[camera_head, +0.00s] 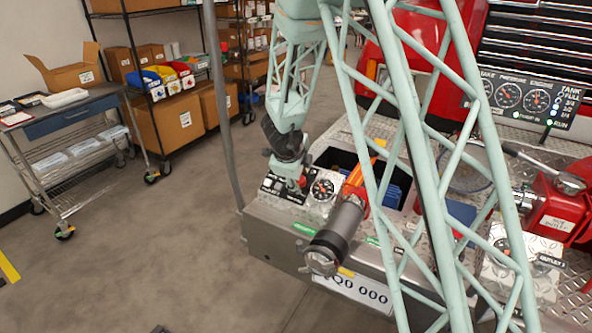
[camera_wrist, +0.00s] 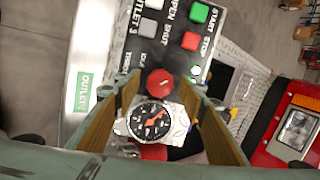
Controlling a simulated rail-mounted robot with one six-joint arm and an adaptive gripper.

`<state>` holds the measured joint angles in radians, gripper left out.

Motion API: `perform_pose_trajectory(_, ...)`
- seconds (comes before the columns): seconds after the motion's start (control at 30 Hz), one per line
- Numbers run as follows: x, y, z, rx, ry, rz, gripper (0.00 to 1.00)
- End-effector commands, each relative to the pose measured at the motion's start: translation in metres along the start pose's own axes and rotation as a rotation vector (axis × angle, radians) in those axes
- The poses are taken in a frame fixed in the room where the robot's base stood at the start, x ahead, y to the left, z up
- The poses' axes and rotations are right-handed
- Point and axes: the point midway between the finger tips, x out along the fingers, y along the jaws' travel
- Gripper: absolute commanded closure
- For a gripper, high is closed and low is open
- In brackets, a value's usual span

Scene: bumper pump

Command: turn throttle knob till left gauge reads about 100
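A round red knob (camera_wrist: 160,83) with a pale mark stands on a black switch panel (camera_wrist: 152,32). In the head view the knob (camera_head: 302,181) shows just below my gripper (camera_head: 296,172). In the wrist view my gripper (camera_wrist: 162,80) is open, its tan-padded fingers on either side of the knob with gaps showing. A row of gauges (camera_head: 508,95) is on the pump panel at upper right in the head view. Their readings are too small to tell. Another gauge (camera_wrist: 151,122) with an orange needle sits beside the knob and also shows in the head view (camera_head: 322,188).
Green (camera_wrist: 199,12) and red (camera_wrist: 190,41) start/stop buttons and grey switches are near the knob. A metal-capped outlet (camera_head: 336,234) projects right of the panel. A cart (camera_head: 72,125) and shelves with boxes stand at left. Floor left of the pump is clear.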

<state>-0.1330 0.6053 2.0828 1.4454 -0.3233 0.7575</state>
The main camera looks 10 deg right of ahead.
Motion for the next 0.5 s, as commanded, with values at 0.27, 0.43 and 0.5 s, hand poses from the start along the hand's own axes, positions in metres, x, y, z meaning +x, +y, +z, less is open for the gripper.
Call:
perform_pose_trajectory(0.27, -0.022, 0.000, 0.000, 0.000, -0.001, -0.001, 0.62)
perform_pose_trajectory(0.43, -0.039, -0.001, 0.000, 0.002, -0.001, -0.001, 0.62)
perform_pose_trajectory(0.5, -0.046, -0.001, 0.000, 0.002, -0.001, -0.001, 0.62)
